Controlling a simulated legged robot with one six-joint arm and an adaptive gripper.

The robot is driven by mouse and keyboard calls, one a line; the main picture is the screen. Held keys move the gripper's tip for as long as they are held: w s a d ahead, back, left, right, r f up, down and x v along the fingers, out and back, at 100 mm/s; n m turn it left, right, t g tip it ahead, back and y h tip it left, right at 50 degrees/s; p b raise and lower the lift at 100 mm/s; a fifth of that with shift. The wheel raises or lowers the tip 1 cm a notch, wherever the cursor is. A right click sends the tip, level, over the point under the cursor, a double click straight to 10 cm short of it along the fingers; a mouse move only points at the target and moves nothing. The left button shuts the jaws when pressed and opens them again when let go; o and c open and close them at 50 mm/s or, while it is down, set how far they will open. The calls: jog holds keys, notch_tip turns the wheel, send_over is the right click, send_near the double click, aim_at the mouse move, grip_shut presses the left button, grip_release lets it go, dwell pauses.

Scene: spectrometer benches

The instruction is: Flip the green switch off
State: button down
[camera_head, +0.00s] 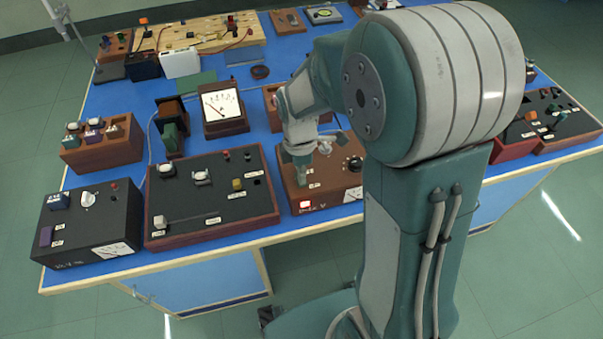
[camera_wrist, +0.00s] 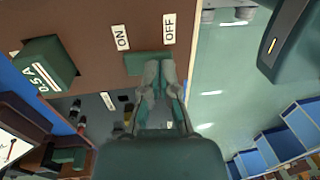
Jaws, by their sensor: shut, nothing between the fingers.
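The green switch (camera_wrist: 135,64) shows in the wrist view on a brown panel (camera_wrist: 85,22), beside the ON label (camera_wrist: 121,37) and the OFF label (camera_wrist: 168,28). My gripper (camera_wrist: 158,80) is shut and empty, its fingertips overlapping the OFF-side part of the switch. I cannot tell whether they touch it or which way it is set. In the head view, my gripper (camera_head: 301,178) points down at the brown box (camera_head: 288,185) at the bench's front edge. The switch cannot be made out there.
A green block marked 0.5 A (camera_wrist: 45,68) stands on the same panel. The blue bench (camera_head: 235,235) is crowded.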

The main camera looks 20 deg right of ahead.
jog(key=shift+s+f, duration=0.15)
jog(key=shift+f, duration=0.1)
jog(key=shift+w+r, duration=0.2)
jog(key=shift+w, duration=0.6)
jog(key=shift+r, duration=0.1)
